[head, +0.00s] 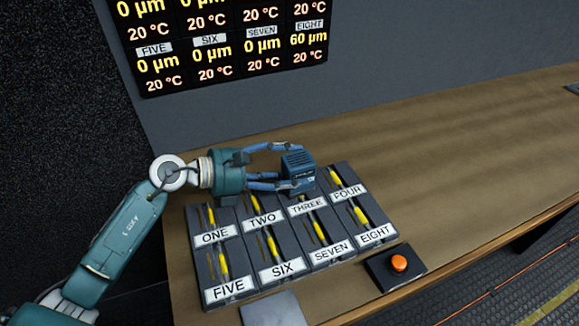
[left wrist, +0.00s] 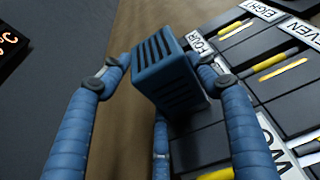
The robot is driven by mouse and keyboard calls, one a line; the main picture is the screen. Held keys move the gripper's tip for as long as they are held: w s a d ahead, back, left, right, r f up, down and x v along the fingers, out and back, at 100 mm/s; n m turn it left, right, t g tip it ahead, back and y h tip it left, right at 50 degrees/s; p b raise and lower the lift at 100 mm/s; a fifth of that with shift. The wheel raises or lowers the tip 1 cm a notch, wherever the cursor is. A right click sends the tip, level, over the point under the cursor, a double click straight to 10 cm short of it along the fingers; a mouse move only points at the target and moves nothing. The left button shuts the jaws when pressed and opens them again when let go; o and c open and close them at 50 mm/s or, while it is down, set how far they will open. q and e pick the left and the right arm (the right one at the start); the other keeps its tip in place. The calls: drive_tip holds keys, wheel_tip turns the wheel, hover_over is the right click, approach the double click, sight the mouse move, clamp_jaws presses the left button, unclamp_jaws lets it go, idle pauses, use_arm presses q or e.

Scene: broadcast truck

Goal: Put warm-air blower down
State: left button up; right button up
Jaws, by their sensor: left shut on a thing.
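The warm-air blower (head: 298,166) is a small dark blue box with slotted vents. My left gripper (head: 285,165) is shut on it, with blue fingers on either side, over the back edge of the panel near the labels THREE and FOUR. In the left wrist view the blower (left wrist: 168,72) sits between the fingertips of the gripper (left wrist: 160,75), its vents facing the camera. I cannot tell whether its underside touches anything. My right gripper is not in view.
The panel of slots labelled ONE to EIGHT (head: 230,287), with yellow pieces, stands on a wooden table (head: 440,140). A dark box with an orange button (head: 399,263) and a grey plate (head: 272,308) lie in front. A wall display (head: 230,45) shows readings, with EIGHT at 60 µm.

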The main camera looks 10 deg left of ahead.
use_arm(q)
drive_tip(key=shift+f+b, duration=0.15)
drive_tip(key=shift+b, duration=0.15)
drive_tip(key=o, duration=1.5)
drive_tip(key=shift+s+a, duration=0.1)
drive_tip(key=shift+a, duration=0.1)
drive_tip(key=b+v, duration=0.3)
drive_tip(key=v, duration=0.8)
drive_tip(key=shift+d, duration=0.15)
drive_tip(key=shift+s+a+r, duration=0.2)
drive_tip(key=shift+a+r, duration=0.15)
drive_tip(key=shift+r, duration=0.1)
